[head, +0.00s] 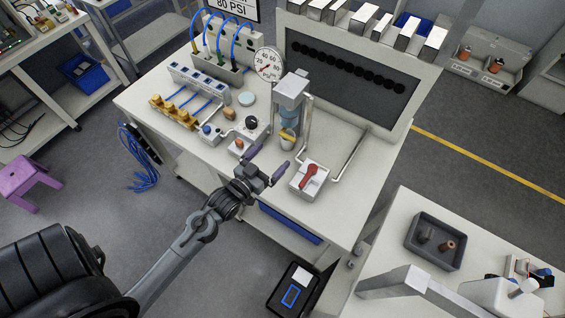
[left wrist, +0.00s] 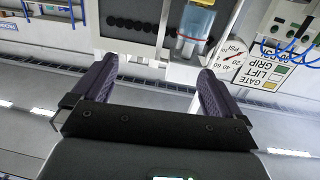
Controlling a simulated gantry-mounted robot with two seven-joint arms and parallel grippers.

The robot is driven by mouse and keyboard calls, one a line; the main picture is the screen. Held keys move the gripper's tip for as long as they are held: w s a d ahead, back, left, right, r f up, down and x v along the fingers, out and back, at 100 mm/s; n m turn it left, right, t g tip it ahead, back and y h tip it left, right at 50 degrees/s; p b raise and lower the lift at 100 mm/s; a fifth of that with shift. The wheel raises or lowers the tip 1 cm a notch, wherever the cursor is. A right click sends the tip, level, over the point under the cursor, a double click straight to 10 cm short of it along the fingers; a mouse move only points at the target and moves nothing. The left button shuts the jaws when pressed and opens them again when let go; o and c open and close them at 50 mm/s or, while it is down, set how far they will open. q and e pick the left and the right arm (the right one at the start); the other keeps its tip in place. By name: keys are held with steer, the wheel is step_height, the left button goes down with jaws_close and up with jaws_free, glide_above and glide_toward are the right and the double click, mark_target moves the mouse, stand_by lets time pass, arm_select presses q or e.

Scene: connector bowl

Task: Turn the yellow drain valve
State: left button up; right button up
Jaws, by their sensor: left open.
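The yellow drain valve (head: 287,138) shows as a small yellow part at the foot of the clear bluish filter bowl (head: 289,118), under a grey block on the bench. My left gripper (head: 266,162) is open and empty, its two purple fingers spread apart just in front of the valve, at the bench's front edge. The fingers do not appear to touch it. My right gripper is not in view.
A box with a red lever (head: 309,175) stands right of the fingers. Small boxes with knobs (head: 243,140) stand to the left. A pressure gauge (head: 268,65) and a pipe (head: 349,155) flank the bowl. A grey tray (head: 425,262) sits on another table at right.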

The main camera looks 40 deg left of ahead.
arm_select(q)
steer(key=a+f+n+y+b, duration=0.1)
steer(key=a+f+y+b, duration=0.15)
steer(key=f+b, duration=0.4)
arm_select(e)
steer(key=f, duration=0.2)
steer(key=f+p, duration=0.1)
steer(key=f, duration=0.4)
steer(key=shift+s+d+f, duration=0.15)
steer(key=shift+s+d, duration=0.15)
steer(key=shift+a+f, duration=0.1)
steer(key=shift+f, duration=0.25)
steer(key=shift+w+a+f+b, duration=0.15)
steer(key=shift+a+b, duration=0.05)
steer(key=shift+b, duration=0.15)
arm_select(q)
steer(key=f+x, duration=0.1)
steer(key=x, duration=1.1)
steer(key=shift+w+h, duration=0.2)
steer(key=shift+h, duration=0.25)
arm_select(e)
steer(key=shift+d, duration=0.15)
arm_select(q)
steer(key=c, duration=1.1)
steer(key=shift+o, duration=0.2)
steer(key=shift+r, duration=0.1)
